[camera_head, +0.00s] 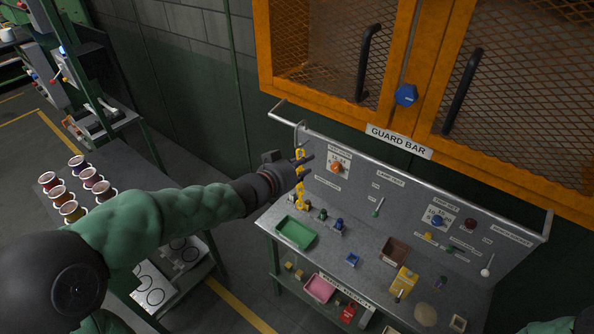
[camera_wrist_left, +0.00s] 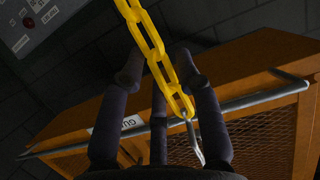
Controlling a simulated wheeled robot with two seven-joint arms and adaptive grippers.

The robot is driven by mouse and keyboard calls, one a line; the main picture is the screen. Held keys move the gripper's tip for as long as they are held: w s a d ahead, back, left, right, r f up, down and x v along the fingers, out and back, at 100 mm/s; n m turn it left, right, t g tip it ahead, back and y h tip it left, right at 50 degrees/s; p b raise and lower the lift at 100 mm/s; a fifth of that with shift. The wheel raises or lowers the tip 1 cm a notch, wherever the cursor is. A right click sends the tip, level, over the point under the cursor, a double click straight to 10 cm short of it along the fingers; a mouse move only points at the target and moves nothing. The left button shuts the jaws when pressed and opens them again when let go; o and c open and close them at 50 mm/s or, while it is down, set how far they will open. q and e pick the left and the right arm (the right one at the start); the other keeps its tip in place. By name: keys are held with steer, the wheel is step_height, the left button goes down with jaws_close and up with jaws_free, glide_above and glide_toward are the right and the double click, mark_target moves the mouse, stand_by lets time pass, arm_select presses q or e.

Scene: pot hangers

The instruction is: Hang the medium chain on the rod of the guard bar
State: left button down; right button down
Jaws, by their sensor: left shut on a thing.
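The yellow chain (camera_head: 300,197) hangs down from my left gripper (camera_head: 303,167), above the left end of the workbench. A grey metal hook (camera_head: 298,133) sticks up from its top, close to the rod of the guard bar (camera_head: 345,135). I cannot tell whether the hook is over the rod or just in front of it. In the left wrist view, the chain (camera_wrist_left: 150,40) runs between the dark fingers, and the hook (camera_wrist_left: 196,148) joins its end link. The rod (camera_wrist_left: 248,98) passes behind the fingers there. My left gripper is shut on the chain. My right gripper is out of view.
An orange mesh cabinet (camera_head: 330,80) overhangs the panel. The workbench holds a green tray (camera_head: 296,233), a brown box (camera_head: 394,251) and a yellow carton (camera_head: 404,280). A pink tray (camera_head: 319,288) sits below. Several coloured jars (camera_head: 58,193) stand on a left table.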

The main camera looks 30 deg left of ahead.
arm_select(q)
steer(key=shift+w+d+f+b, duration=0.1)
steer(key=shift+w+f+b, duration=1.4)
steer(key=shift+w+b, duration=0.4)
steer(key=shift+s, duration=0.1)
